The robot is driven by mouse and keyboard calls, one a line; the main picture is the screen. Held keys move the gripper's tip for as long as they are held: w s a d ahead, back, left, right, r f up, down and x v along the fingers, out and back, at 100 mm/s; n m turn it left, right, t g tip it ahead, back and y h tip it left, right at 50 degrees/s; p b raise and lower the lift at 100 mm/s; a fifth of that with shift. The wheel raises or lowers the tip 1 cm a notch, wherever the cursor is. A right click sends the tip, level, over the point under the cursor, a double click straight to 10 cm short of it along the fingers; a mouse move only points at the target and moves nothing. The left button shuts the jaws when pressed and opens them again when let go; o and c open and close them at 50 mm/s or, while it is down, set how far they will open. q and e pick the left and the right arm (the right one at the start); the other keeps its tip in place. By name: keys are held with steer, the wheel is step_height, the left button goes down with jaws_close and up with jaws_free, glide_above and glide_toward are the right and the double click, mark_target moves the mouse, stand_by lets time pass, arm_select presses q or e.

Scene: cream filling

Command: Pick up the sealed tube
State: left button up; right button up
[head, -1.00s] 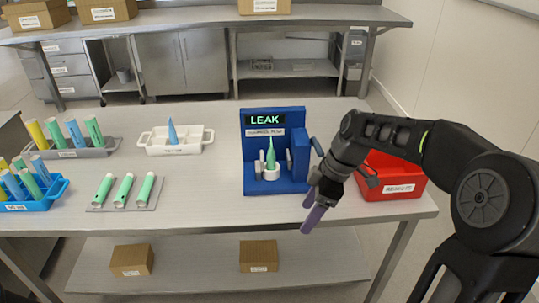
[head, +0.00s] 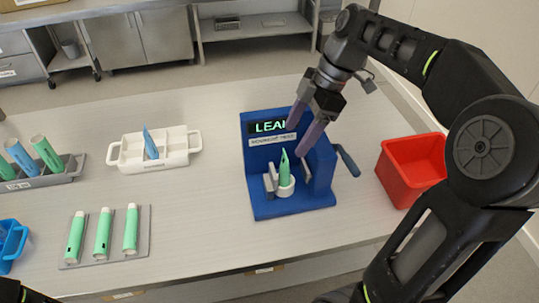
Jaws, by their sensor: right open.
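A green tube (head: 284,174) with a pointed top stands upright in a white round holder (head: 286,190) on the blue machine (head: 262,207). My right gripper (head: 296,142) is open and empty, its two purple-grey fingers pointing down just above and to the right of the tube's tip in the picture. The fingers cover part of the machine's lit display (head: 268,127), which read LEAK earlier. I see no contact between the fingers and the tube. My left gripper is not in view.
A white divided tray (head: 127,151) holds a blue pointed tube (head: 150,144). Three green tubes lie on a grey plate (head: 87,259). Table between plate and machine is clear.

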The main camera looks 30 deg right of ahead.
mark_target(285, 156)
steer(key=shift+s, duration=0.1)
steer(key=shift+x, duration=1.25)
steer(key=shift+a+f+p, duration=0.15)
steer(key=shift+f+p, duration=0.3)
steer(key=shift+f, duration=0.1)
steer(key=x, duration=0.4)
steer(key=shift+w+f+p, duration=0.1)
steer(key=shift+w+p, duration=0.2)
steer(key=shift+p, duration=0.1)
